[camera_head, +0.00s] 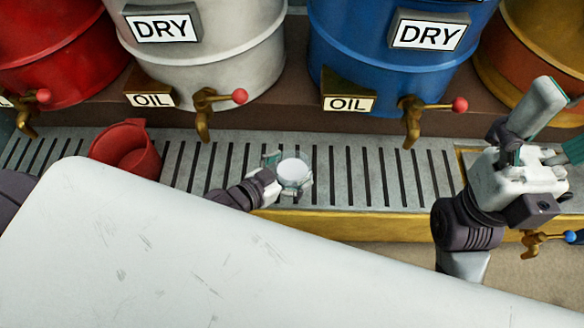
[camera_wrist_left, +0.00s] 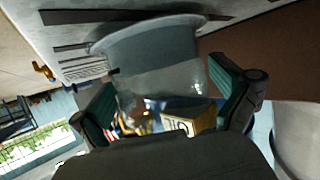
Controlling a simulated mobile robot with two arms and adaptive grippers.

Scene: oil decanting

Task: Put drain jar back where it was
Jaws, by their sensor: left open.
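The drain jar (camera_head: 293,173) is a clear glass jar with a pale round top. It is on the slotted metal drain grate (camera_head: 330,160), near its front edge. My left gripper (camera_head: 284,177) is around the jar from the lower left, with its fingers open. In the left wrist view the see-through jar (camera_wrist_left: 170,75) sits between the two green-padded fingers of this gripper (camera_wrist_left: 168,103). Any contact between pads and glass is too unclear to tell. My right gripper (camera_head: 555,125) is at the right, raised over the grate's end, with its fingers apart and nothing visible between them.
A red pitcher (camera_head: 125,148) stands on the grate to the left. White (camera_head: 215,50) and blue (camera_head: 390,50) drums marked DRY have brass taps (camera_head: 204,115) reaching over the grate. A yellow edge (camera_head: 360,226) runs along its front. The grate right of the jar is clear.

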